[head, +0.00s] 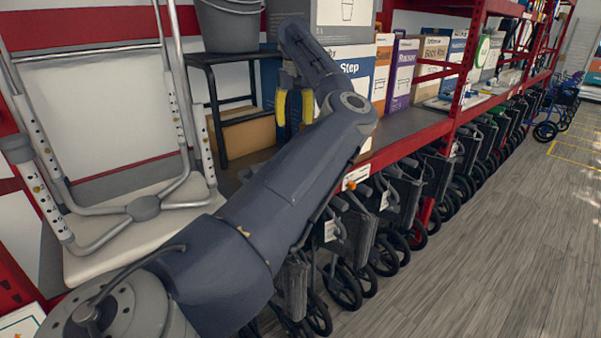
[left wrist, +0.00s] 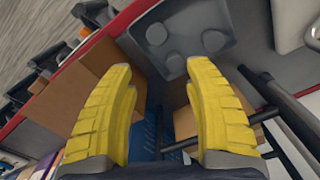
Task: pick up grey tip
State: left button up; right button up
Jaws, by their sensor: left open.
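In the left wrist view, a dark grey piece with several round raised knobs (left wrist: 180,38), which looks like the grey tip, lies just beyond my fingertips. I cannot pick it out in the head view, where my arm covers part of the shelf. My left gripper (left wrist: 160,72) is open, its two yellow fingers spread apart with nothing between them. In the head view the left gripper (head: 294,106) hangs over the shelf beside the boxes, partly behind my arm. My right gripper is not in view.
A white-seated chair frame (head: 150,225) stands at left. A black step stool (head: 213,95) holds a grey bucket (head: 231,24). Boxes (head: 402,72) line the red-edged shelf (head: 405,148), with folded wheeled walkers (head: 352,235) below. The wooden floor (head: 480,240) at right is clear.

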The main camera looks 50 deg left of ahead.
pick_arm(q)
jog(key=f, duration=1.7)
jog(key=shift+w+d+f, duration=0.1)
jog(key=shift+d, duration=0.1)
jog(key=shift+c, duration=0.3)
jog(key=c, duration=0.9)
